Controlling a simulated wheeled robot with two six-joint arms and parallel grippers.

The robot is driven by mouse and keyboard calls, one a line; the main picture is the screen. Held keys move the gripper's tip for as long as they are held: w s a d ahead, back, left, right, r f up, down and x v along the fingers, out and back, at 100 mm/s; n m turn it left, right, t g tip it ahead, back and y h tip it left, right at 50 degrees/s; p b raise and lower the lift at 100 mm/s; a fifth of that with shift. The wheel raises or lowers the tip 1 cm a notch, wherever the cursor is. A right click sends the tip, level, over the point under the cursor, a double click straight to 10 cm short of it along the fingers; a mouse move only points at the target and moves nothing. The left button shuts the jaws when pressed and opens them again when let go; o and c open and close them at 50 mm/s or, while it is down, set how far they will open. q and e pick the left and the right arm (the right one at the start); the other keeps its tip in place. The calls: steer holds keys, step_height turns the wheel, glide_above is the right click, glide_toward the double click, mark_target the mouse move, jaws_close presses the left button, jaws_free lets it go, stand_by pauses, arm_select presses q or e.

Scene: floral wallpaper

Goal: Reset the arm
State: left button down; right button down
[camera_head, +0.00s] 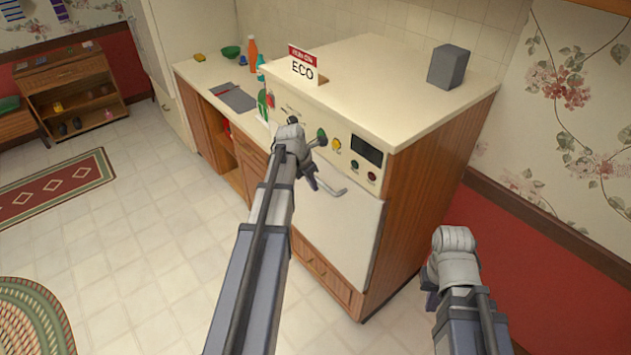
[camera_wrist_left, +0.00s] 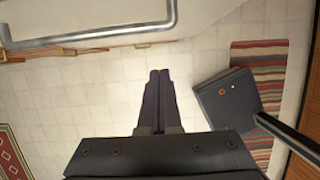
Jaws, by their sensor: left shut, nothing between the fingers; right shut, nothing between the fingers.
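My left gripper (camera_head: 313,168) is in front of the white appliance (camera_head: 338,225), close to its knobs and door handle (camera_head: 330,188). In the left wrist view its two dark fingers (camera_wrist_left: 158,80) are together with nothing between them, pointing over the tiled floor. The grey handle bar (camera_wrist_left: 90,38) runs across the top left of that view, apart from the fingertips. My right gripper (camera_head: 431,290) is low at the right, beside the wooden side of the cabinet. It is mostly hidden by its own wrist, and no object shows in it.
A red-and-white ECO sign (camera_head: 304,66) and a grey block (camera_head: 449,67) stand on the appliance top. The counter (camera_head: 205,75) at the left holds bottles, a green bowl and a grey board. Tiled floor (camera_head: 150,240) is open at the left, with rugs. A red wall (camera_head: 530,270) bounds the right.

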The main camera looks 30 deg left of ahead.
arm_select(q)
steer(key=s+d+f+m+g+b, duration=0.1)
steer(key=s+d+f+m+b, duration=0.25)
steer(key=d+m, duration=0.5)
steer(key=s+d+f+m+g+b, duration=0.1)
steer(key=s+d+f+m+b, duration=0.15)
steer(key=s+d+m, duration=0.45)
steer(key=s+d+f+m+y+b, duration=0.1)
steer(key=s+d+m, duration=0.4)
steer(key=m, duration=0.5)
steer(key=s+d+f+m+g+y+b, duration=0.1)
steer(key=s+d+f+m+b, duration=0.2)
steer(key=s+d+m, duration=0.3)
steer(key=shift+d+f+m+g+y+b, duration=0.35)
steer(key=shift+d+f+m, duration=0.5)
steer(key=shift+d+m, duration=1.1)
steer(key=shift+d, duration=0.1)
